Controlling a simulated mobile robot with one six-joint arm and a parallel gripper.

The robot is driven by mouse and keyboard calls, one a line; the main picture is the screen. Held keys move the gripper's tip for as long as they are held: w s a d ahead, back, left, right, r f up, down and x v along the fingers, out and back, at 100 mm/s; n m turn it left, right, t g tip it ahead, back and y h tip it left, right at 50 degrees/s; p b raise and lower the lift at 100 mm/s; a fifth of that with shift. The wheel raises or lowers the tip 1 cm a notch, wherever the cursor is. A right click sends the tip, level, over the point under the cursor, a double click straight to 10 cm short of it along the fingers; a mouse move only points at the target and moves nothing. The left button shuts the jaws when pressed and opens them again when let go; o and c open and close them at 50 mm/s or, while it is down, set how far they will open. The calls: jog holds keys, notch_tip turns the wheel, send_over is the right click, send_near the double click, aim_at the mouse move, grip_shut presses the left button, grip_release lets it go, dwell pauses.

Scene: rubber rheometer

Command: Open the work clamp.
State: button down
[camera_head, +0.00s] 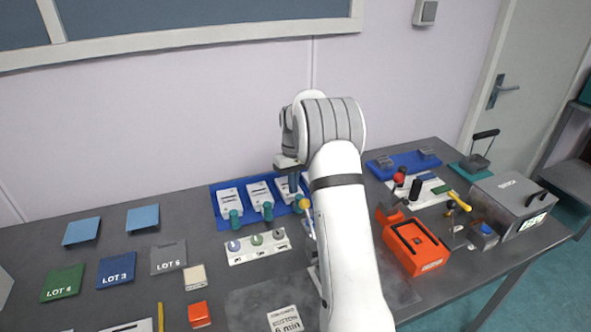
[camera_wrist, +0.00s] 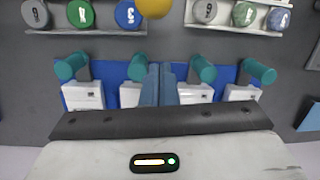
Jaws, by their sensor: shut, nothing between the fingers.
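A yellow ball knob (camera_head: 305,203) on a thin lever stands beside my arm, near the front of the blue board; it may be the work clamp's handle, but I cannot tell for sure. The yellow ball (camera_wrist: 155,7) also shows at the top edge of the wrist view. The clamp's body is mostly hidden behind my arm in the head view. My gripper (camera_head: 293,183) points down over the blue board (camera_head: 222,187). In the wrist view its fingers (camera_wrist: 160,84) are together and empty, between two teal-knobbed white units, apart from the ball.
Several white units (camera_head: 259,195) with teal knobs stand on the blue board. A white rack (camera_head: 257,251) with round numbered pieces is in front. An orange box (camera_head: 416,246) and a grey instrument (camera_head: 505,200) stand right. A dark mat (camera_head: 245,305) lies in front.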

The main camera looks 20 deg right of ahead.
jog(key=shift+s+d+f+p, duration=0.2)
jog(key=shift+s+p, duration=0.2)
jog(key=shift+s, duration=0.55)
jog(key=shift+s+d+f+p, duration=0.15)
jog(key=shift+s+p, duration=0.25)
jog(key=shift+s, duration=0.55)
jog(key=shift+a, duration=0.1)
